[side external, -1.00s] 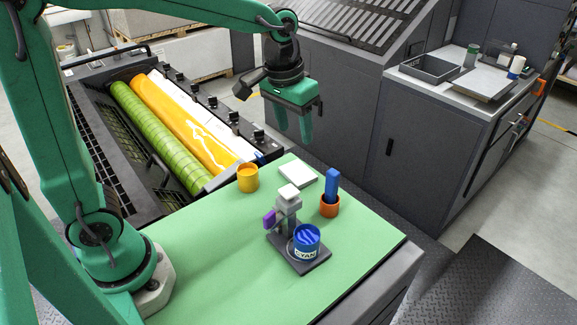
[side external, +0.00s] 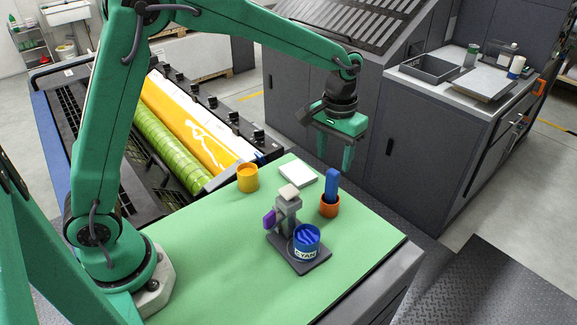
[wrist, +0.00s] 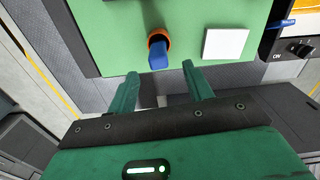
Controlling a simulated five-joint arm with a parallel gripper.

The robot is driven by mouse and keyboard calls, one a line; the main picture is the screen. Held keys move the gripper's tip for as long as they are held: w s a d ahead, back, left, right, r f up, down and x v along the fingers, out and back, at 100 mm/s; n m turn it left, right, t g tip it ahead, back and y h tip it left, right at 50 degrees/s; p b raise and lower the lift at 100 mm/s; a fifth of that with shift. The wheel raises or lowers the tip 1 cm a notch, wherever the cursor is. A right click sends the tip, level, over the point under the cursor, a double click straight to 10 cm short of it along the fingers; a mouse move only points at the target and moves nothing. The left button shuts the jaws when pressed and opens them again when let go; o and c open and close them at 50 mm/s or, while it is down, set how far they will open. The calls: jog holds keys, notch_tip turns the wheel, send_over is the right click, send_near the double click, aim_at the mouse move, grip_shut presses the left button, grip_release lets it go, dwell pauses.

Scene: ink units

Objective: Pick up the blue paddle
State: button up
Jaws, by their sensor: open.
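The blue paddle (side external: 331,184) stands upright in a small orange cup (side external: 329,207) near the right edge of the green table. In the wrist view the paddle (wrist: 158,56) shows end-on in the orange cup (wrist: 160,37), ahead of the fingertips and roughly between their lines. My gripper (side external: 334,160) is open and empty, above and slightly behind the paddle in the side view. Its two green fingers (wrist: 159,72) show apart in the wrist view, with nothing between them.
A white pad (side external: 295,177) and a yellow cup (side external: 248,178) are on the green table (side external: 200,245). A grey stand with a purple part (side external: 269,219) and a cyan ink can (side external: 306,240) is nearer. Rollers (side external: 160,145) lie behind; the table's left part is clear.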

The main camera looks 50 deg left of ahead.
aim_at(334, 171)
jog(key=shift+f, duration=1.05)
jog(key=shift+f, duration=0.1)
jog(key=shift+d+f, duration=0.15)
jog(key=shift+f, duration=2.35)
jog(key=shift+c, duration=0.4)
jog(key=c, duration=1)
